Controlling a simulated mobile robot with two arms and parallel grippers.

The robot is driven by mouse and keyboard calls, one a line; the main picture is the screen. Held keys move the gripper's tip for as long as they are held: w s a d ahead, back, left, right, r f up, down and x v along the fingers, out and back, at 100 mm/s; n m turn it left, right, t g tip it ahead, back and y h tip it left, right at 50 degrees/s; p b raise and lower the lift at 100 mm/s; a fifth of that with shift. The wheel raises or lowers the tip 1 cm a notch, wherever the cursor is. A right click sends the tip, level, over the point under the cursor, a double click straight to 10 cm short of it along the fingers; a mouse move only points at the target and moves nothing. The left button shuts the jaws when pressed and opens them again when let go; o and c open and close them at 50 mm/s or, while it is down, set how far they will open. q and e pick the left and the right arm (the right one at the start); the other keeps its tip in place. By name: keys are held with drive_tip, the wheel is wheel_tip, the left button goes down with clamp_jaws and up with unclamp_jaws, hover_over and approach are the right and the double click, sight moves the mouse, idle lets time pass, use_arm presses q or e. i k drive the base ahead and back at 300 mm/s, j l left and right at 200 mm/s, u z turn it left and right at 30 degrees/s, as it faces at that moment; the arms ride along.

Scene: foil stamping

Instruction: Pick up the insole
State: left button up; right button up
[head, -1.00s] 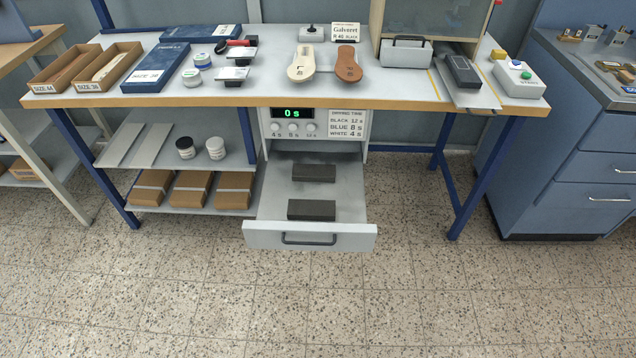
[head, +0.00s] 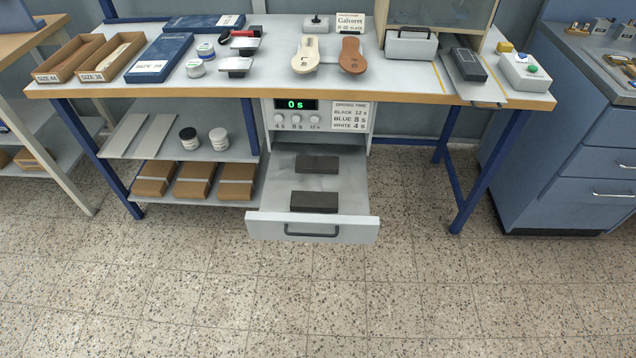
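A cream insole (head: 306,53) lies on the workbench near its middle. A brown insole (head: 353,54) lies just to its right. Both seem to rest on a light plate or holder, with their narrow ends toward the back. Insoles also appear to lie in the open cardboard box marked size 39 (head: 84,75) at the left; a brown one may be in the box marked size 44 (head: 53,74). Neither of my grippers shows in the head view.
An open drawer (head: 262,228) with two dark blocks (head: 317,163) juts out below the bench. A grey press block (head: 410,45) and button box (head: 525,72) stand right. The floor in front is clear.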

sight(308, 58)
drive_tip(key=i+j+z, duration=0.1)
drive_tip(key=j, duration=0.2)
drive_tip(key=i+j, duration=0.2)
drive_tip(key=j, duration=0.15)
drive_tip(key=i+j+z, duration=0.15)
drive_tip(key=j, duration=0.2)
drive_tip(key=i+j, duration=0.1)
drive_tip(key=j, duration=0.2)
drive_tip(key=i+z, duration=0.05)
